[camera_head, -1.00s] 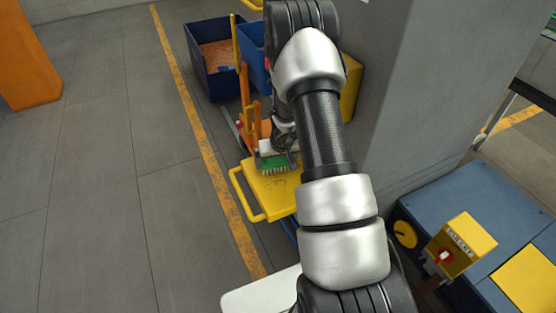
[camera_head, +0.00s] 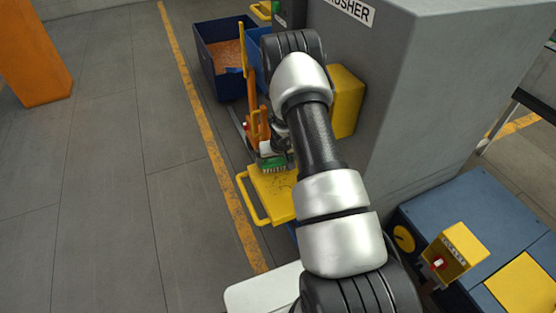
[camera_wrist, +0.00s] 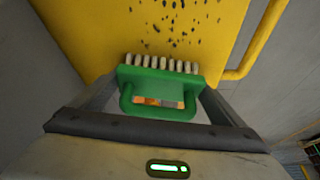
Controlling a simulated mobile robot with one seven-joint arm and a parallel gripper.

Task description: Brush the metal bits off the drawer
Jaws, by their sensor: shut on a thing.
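The yellow drawer (camera_head: 283,208) is pulled out, with a looped handle along its left side. In the wrist view its flat yellow surface (camera_wrist: 110,30) carries many scattered dark metal bits (camera_wrist: 175,18), mostly beyond the bristles. A green brush (camera_wrist: 160,78) with pale bristles is gripped between the fingers of my gripper (camera_wrist: 158,95). In the head view the brush (camera_head: 272,163) is at the far end of the drawer, bristles toward its surface. I cannot tell whether they touch it. My arm hides part of the drawer's right side.
A dark blue bin (camera_head: 222,60) with orange-brown contents stands behind the drawer. Orange and yellow upright parts (camera_head: 255,125) rise just behind the brush. The large grey crusher housing (camera_head: 400,90) is close on the right.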

